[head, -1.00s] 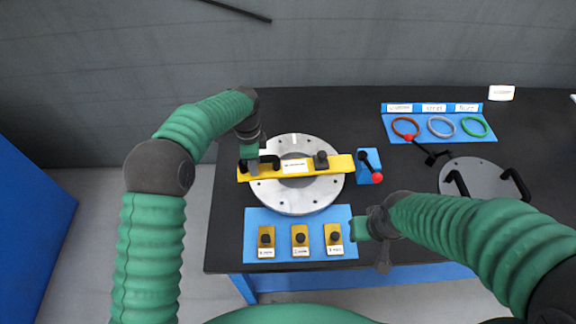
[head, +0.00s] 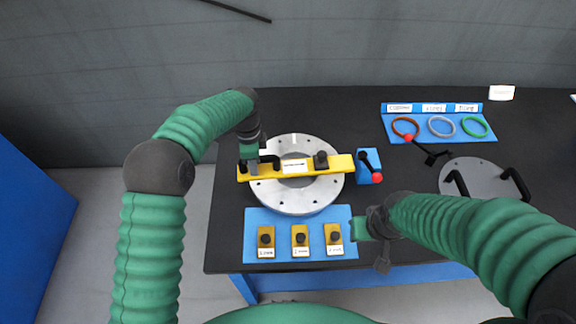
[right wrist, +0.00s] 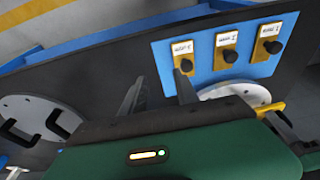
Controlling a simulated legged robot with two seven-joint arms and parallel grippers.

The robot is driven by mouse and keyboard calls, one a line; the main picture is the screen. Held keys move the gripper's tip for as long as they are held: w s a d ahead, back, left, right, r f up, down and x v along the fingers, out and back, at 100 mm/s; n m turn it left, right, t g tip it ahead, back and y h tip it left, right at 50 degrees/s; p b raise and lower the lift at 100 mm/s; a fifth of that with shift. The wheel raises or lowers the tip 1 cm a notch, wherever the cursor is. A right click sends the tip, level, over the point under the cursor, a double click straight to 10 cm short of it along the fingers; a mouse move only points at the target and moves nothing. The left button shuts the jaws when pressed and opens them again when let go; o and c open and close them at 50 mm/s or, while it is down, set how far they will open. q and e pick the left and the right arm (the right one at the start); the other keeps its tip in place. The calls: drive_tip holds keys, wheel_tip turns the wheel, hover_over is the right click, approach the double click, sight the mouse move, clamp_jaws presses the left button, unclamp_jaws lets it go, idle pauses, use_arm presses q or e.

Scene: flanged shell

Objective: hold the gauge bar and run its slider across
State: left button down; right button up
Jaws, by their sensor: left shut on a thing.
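The yellow gauge bar (head: 335,164) lies across the top of the round grey flanged shell (head: 290,202). It carries a white label, and its black slider knob (head: 321,160) stands right of the label. My left gripper (head: 257,166) is shut on the gauge bar at the black handle on its left end; the fingers partly hide the grip. My right gripper (head: 361,228) is empty, near the table's front, below and right of the shell. In the right wrist view its two fingers (right wrist: 159,92) stand apart, with an end of the gauge bar (right wrist: 270,108) to their right.
A blue mat (head: 285,216) with several yellow blocks with black knobs lies in front of the shell. A red-ball lever (head: 376,177) stands at the bar's right end. Farther right are a grey cover with handles (head: 482,180) and a blue ring tray (head: 460,139).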

drive_tip(key=shift+o, duration=0.4)
drive_tip(key=shift+o, duration=1)
drive_tip(key=shift+w+d, duration=0.15)
drive_tip(key=shift+w, duration=0.05)
drive_tip(key=n+t+y, duration=0.5)
drive_tip(key=t+y, duration=0.1)
drive_tip(key=t, duration=0.4)
approach(325, 157)
drive_tip(key=x, duration=1.1)
drive_tip(key=shift+w+f, duration=0.3)
drive_tip(key=shift+f, duration=0.05)
clamp_jaws()
